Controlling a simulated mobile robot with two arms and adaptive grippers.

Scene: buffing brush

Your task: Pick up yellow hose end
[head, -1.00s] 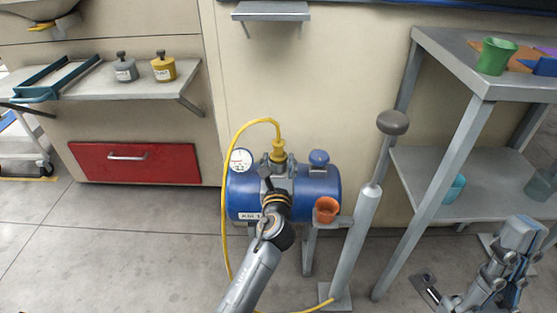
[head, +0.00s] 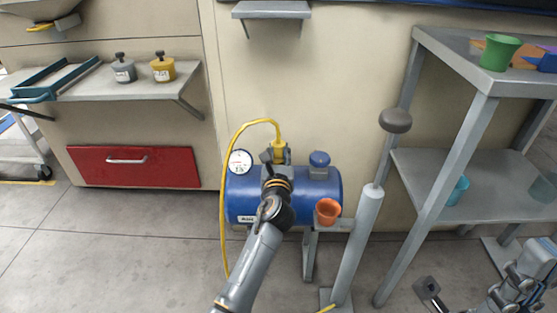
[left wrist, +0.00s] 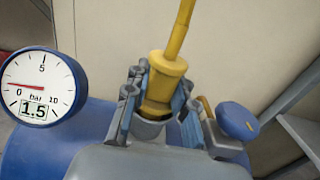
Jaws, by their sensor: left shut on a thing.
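The yellow hose end (head: 278,140) stands upright at the top of the blue tank (head: 240,200), its yellow hose arching to the left. In the left wrist view the hose end (left wrist: 160,85) sits between the two fingers, its lower part at a grey round socket (left wrist: 148,128); I cannot tell whether it is still seated. My left gripper (head: 276,155) is shut on the hose end; it also shows in the left wrist view (left wrist: 155,100). My right gripper (head: 515,285) is at the lower right, partly cut off, away from the tank; its opening is unclear.
A pressure gauge (left wrist: 38,88) reads 1.5 bar, left of the socket. A blue-capped knob (head: 319,160) is close on the right. A metal shelf table (head: 470,190) is at right.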

